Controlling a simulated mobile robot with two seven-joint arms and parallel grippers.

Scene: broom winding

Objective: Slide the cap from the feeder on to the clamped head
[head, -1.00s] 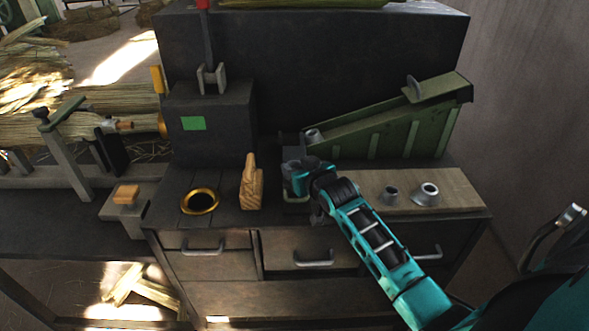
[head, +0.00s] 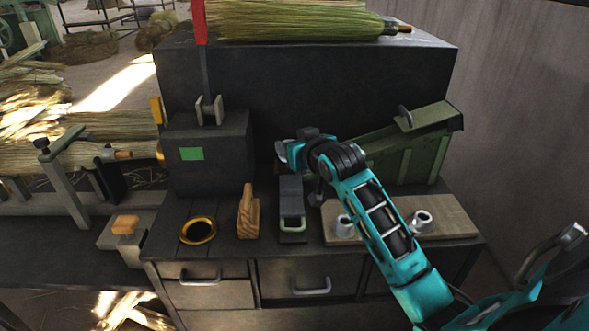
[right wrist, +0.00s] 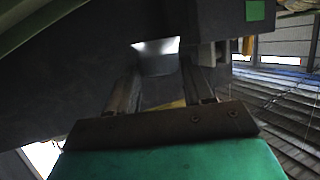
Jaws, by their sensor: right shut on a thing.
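My right gripper (head: 284,153) is raised in front of the dark cabinet, left of the feeder's lower end. In the right wrist view it is shut on a shiny metal piece, seemingly the cap (right wrist: 156,56), held between the fingers. The green sloped feeder (head: 425,145) stands on the right of the bench; its lower end is hidden behind my arm. The clamped head (head: 60,153) is a straw bundle in the clamp at left, its wooden tip (head: 123,154) pointing right. My left gripper is not in view.
A plank (head: 450,221) carries two metal collars. A brass ring (head: 197,231), a wooden peg block (head: 248,212) and a dark holder (head: 291,190) stand on the bench. A box with a green label (head: 190,154) and red-topped lever (head: 200,30) stands between my gripper and the clamp.

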